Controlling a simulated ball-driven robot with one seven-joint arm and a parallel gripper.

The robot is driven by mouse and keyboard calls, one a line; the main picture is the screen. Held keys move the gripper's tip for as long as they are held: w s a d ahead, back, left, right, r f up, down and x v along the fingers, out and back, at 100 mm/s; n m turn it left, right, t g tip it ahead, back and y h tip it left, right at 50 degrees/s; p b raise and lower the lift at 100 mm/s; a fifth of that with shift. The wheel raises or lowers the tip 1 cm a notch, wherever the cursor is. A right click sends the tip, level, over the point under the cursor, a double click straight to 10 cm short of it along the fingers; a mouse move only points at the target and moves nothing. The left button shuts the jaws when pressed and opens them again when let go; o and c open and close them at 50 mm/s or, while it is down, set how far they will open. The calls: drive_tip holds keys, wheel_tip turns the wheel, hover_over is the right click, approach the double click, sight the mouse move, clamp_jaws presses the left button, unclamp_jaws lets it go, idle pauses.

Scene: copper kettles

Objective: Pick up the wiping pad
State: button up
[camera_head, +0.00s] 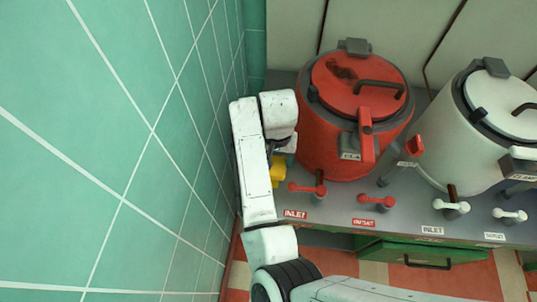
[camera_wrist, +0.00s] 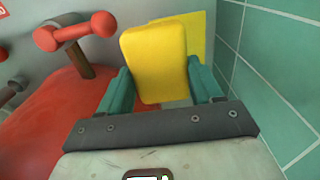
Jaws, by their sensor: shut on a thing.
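The wiping pad (camera_wrist: 155,62) is a thick yellow block. In the wrist view it stands between the two teal fingers of my gripper (camera_wrist: 160,76), which are shut on its sides. A flat yellow surface (camera_wrist: 197,30) shows just behind the pad; I cannot tell whether the two touch. In the head view a bit of yellow (camera_head: 277,172) shows beside my white arm, left of the red kettle. My arm hides most of the gripper there.
The red kettle (camera_head: 330,135) stands close to the right of my gripper. Red valve handles (camera_head: 307,189) stick up in front of it. A teal tiled wall (camera_head: 100,150) is close on the left. A white kettle (camera_head: 470,150) stands further right on the grey counter (camera_head: 395,208).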

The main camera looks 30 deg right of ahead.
drive_tip(key=s+d+r, duration=0.1)
drive_tip(key=s+r, duration=0.3)
drive_tip(key=s, duration=0.5)
drive_tip(key=shift+d+b, duration=0.15)
drive_tip(key=shift+b, duration=0.15)
drive_tip(key=o, duration=0.5)
drive_tip(key=c, duration=0.4)
